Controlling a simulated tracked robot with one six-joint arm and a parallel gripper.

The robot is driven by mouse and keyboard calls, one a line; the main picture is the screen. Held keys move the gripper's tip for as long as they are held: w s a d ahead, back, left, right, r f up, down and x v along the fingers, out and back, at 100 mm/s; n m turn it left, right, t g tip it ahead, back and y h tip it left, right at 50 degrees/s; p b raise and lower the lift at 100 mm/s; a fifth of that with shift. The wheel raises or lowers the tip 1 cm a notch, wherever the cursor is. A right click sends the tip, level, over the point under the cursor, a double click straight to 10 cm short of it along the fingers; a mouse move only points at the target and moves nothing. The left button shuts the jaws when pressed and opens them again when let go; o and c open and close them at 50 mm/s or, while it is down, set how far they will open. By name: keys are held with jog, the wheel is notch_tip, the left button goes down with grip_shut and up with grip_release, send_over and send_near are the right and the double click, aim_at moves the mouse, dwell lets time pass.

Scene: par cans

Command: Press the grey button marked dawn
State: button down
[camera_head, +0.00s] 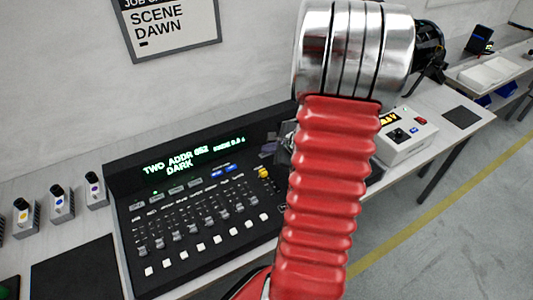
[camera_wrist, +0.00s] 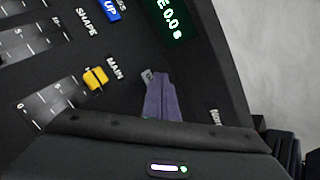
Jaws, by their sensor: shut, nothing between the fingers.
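The black console (camera_head: 125,187) stands on the bench, its green display (camera_head: 190,158) reading TWO, ADDR and DARK. A row of small grey buttons (camera_head: 156,198) lies below the display, left of two blue buttons (camera_head: 224,171). Their lettering is too small to read, so I cannot tell which is dawn. In the wrist view my gripper (camera_wrist: 158,78) is shut and empty over the console, right of a yellow fader cap (camera_wrist: 96,78) marked MAIN. A small grey patch with a partial mark (camera_wrist: 147,75) shows by the fingertips; contact is unclear. My red arm hides the console's right end in the head view.
A wall card (camera_head: 165,25) reads SCENE DAWN. Several small units with dark knobs (camera_head: 60,203) stand at left. A light-coloured box (camera_head: 408,138) stands right of my arm.

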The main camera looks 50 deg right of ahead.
aim_at(268, 157)
jog(key=shift+r, duration=0.7)
notch_tip(268, 157, up, 5)
dwell(0.7)
dwell(0.8)
